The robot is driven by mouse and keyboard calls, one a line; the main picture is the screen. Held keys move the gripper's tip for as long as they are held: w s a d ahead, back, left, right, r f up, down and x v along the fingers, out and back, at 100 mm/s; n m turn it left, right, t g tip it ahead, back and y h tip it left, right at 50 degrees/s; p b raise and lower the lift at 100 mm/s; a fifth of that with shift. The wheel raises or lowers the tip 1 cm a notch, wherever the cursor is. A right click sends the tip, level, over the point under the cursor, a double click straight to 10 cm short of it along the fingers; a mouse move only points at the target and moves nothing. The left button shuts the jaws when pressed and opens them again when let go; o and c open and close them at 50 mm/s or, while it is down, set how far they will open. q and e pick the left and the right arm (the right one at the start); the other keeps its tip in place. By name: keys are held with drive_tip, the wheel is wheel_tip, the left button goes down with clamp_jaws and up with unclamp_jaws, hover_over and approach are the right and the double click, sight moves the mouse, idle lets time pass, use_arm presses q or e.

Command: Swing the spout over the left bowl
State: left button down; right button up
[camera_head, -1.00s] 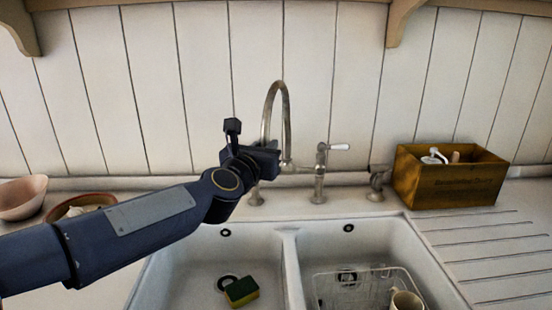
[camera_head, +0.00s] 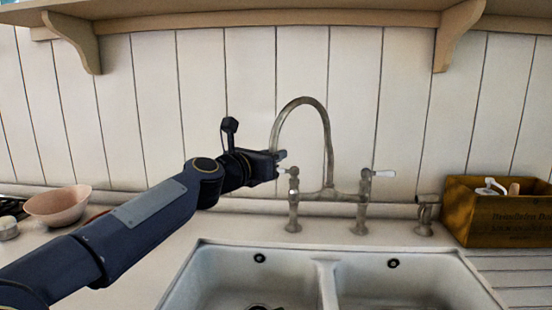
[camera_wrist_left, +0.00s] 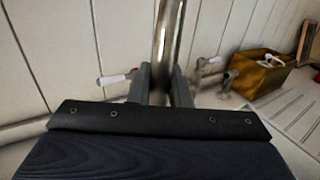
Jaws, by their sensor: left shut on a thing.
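The metal spout (camera_head: 327,135) rises from the bridge tap between two taps and arches to the left. Its free end comes down at my left gripper (camera_head: 279,160), above the back edge of the sink's left bowl (camera_head: 215,272) as the head view shows it. How far it reaches out over the bowl I cannot tell. My left gripper is shut on the spout near that end. In the left wrist view the spout's pipe (camera_wrist_left: 167,35) stands between the two fingers (camera_wrist_left: 163,85). My right gripper is not in view.
The left tap (camera_head: 293,200) stands just under my gripper; the right tap (camera_head: 363,200) has a white lever. The right bowl (camera_head: 410,280) lies beyond the divider. A wooden box (camera_head: 500,217) stands at right, a pink bowl (camera_head: 58,206) at left. A shelf (camera_head: 270,22) runs above.

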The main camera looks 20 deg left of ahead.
use_arm(q)
drive_tip(key=c, duration=1.4)
unclamp_jaws()
drive_tip(key=s+a, duration=0.1)
drive_tip(key=s, duration=0.6)
drive_tip(key=shift+s+a, duration=0.2)
drive_tip(key=shift+s, duration=0.15)
